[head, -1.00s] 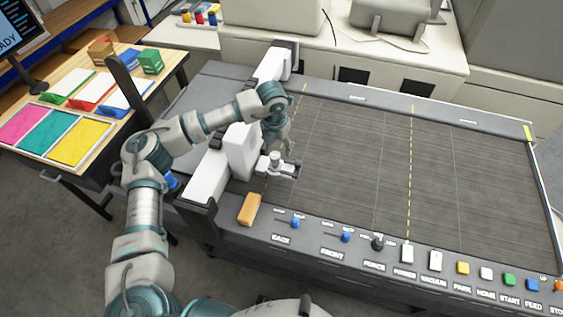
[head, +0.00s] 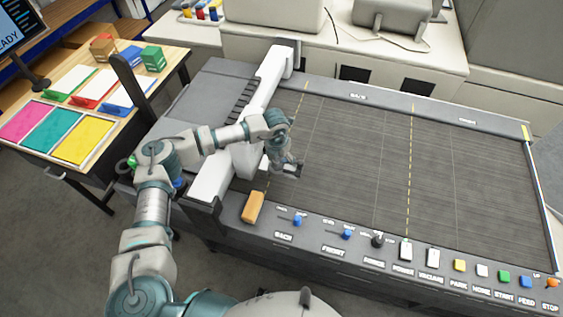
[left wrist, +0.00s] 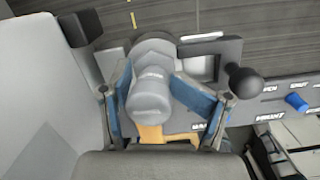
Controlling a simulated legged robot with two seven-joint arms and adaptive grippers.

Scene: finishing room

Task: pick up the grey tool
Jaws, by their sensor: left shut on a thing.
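The grey tool (left wrist: 151,96) is a rounded grey cylinder between the two blue-padded fingers of my left gripper (left wrist: 152,82) in the left wrist view. The gripper is shut on it. In the head view my left gripper (head: 287,165) is low over the left part of the dark cutting bed (head: 350,170), beside the white gantry beam (head: 212,177). There the tool is mostly hidden by the gripper. I cannot tell whether the tool is still seated in its holder. My right gripper is not in view.
An orange block (head: 253,207) lies on the front edge near the beam. A row of labelled controls, with a black knob (head: 377,240), runs along that edge. A wooden table (head: 171,61) with colour samples stands at left. The bed's middle and right are clear.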

